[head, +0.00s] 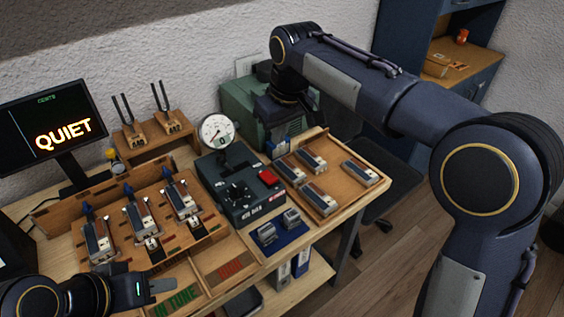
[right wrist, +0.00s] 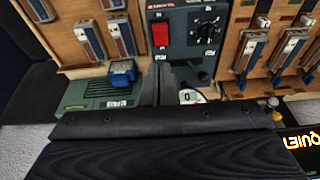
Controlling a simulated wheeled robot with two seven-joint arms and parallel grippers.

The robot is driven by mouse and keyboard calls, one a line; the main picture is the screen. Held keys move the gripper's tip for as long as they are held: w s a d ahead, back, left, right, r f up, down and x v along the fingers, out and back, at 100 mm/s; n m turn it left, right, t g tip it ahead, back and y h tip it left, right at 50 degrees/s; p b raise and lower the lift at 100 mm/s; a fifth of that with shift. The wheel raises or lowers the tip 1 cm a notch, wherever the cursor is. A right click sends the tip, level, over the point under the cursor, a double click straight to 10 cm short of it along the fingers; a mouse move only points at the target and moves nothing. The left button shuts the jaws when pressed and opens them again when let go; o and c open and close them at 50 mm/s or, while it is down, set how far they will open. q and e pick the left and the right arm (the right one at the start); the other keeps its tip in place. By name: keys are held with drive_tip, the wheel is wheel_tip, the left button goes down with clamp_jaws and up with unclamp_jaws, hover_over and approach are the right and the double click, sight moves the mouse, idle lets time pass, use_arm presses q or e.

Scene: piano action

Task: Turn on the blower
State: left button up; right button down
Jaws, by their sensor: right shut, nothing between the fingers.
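The dark control box (head: 236,196) stands mid-bench with a red switch (head: 268,178), a black knob and a round gauge (head: 217,132) above it. The red switch also shows in the right wrist view (right wrist: 160,35), beside the knob (right wrist: 207,28).
The screen (head: 45,125) reads QUIET. A wooden tray (head: 345,200) with several metal-and-wood parts lies right of the box. A rack (head: 108,250) with similar parts lies left. A blue pad (head: 283,240) with small grey parts is in front. Tuning forks (head: 163,97) stand behind.

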sight(272, 179)
drive_tip(key=shift+w+a, duration=0.2)
drive_tip(key=shift+a, duration=0.05)
drive_tip(key=x, duration=0.8)
drive_tip(key=s+x, duration=0.1)
drive_tip(key=x, duration=0.4)
drive_tip(key=shift+d+f, duration=0.2)
drive_tip(key=shift+d, duration=0.2)
drive_tip(key=shift+f, duration=0.4)
drive_tip(key=shift+f, duration=0.1)
